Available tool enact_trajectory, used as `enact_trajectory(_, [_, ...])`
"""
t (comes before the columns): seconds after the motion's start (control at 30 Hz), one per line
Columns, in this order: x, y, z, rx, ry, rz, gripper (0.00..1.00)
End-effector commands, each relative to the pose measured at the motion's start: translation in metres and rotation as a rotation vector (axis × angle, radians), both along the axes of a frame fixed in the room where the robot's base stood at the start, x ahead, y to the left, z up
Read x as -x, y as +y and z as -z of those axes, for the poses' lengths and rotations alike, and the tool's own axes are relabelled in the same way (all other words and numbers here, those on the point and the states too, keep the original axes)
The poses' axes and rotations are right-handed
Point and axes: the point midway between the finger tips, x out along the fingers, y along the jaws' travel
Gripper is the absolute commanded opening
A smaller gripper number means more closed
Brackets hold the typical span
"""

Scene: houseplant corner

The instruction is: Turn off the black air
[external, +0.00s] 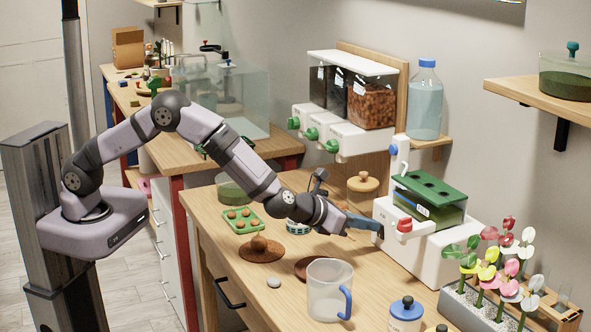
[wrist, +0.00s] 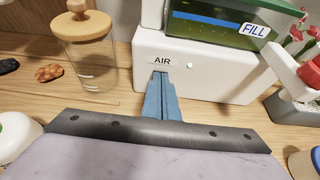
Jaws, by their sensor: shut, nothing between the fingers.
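The white machine (external: 432,252) carries a green-lidded tank (external: 430,198) and stands on the wooden table. In the wrist view, an AIR label (wrist: 165,60) is on the white front panel (wrist: 225,80), with a small pale indicator light (wrist: 190,65) to its right. My gripper (external: 377,226) is shut and empty. Its blue fingers (wrist: 161,76) point at the panel, with their tips right under the AIR label, at or very near the panel. The black air switch is not clearly seen; the fingertips cover the place below the label. Whether they touch it, I cannot tell.
A red-handled tap (external: 405,225) juts from the machine, right of my gripper. A lidded glass jar (wrist: 88,55) stands left of it. A clear jug (external: 328,290) and a blue-lidded jar (external: 405,312) stand in front. Potted flowers (external: 470,305) are at the right.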

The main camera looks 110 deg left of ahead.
Motion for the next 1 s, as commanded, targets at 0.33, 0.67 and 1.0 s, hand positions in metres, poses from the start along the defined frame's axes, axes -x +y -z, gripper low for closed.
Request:
enact_trajectory(0.33, [-0.006, 0.006, -0.003, 0.002, 0.003, -0.002, 0.0])
enact_trajectory(0.67, [-0.006, 0.006, -0.009, 0.002, 0.002, -0.001, 0.0])
enact_trajectory(1.0, [-0.006, 0.006, -0.019, 0.003, 0.003, -0.001, 0.0])
